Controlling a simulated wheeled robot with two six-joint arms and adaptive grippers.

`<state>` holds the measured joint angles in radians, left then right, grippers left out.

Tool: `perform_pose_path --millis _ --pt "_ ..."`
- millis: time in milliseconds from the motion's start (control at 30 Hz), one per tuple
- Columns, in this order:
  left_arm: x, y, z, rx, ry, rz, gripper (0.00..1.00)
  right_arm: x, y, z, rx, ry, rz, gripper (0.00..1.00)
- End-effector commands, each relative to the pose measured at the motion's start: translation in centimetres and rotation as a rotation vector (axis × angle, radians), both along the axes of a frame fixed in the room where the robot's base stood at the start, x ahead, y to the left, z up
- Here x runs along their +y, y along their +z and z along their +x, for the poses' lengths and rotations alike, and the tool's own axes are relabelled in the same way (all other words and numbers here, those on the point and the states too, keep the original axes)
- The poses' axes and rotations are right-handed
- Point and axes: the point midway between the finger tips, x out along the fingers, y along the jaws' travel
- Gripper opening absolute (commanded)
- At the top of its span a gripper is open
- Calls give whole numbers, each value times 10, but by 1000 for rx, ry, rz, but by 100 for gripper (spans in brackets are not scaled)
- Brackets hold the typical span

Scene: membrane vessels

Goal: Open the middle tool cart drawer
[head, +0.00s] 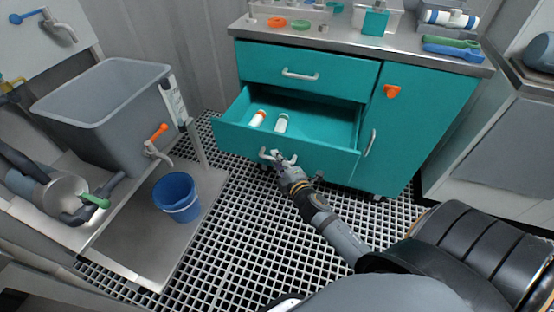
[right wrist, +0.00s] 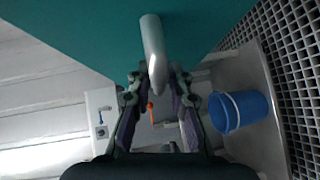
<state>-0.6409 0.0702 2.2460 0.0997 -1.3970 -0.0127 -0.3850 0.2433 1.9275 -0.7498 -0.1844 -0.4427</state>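The teal tool cart (head: 420,125) stands at the back centre. The top drawer (head: 330,77) is shut. My left gripper is not in view.
A blue bucket (head: 176,194) stands left of the drawer, below a grey tank (head: 110,110) with an orange-handled tap (head: 155,137). Grated floor (head: 230,250) lies open before the cart. Tools and parts lie on the cart's top (head: 340,42).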

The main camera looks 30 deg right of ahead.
Motion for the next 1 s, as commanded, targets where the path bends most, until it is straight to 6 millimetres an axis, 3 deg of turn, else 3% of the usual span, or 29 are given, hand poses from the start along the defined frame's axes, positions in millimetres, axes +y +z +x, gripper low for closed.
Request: perform_pose_path --millis 367,700,1000 --pt "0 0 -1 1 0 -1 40 1 1 -9 0 1 -2 22" --pt "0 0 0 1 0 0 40 6 10 -81 4 2 -4 22" --pt "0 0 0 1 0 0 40 8 17 -117 0 1 -2 22"
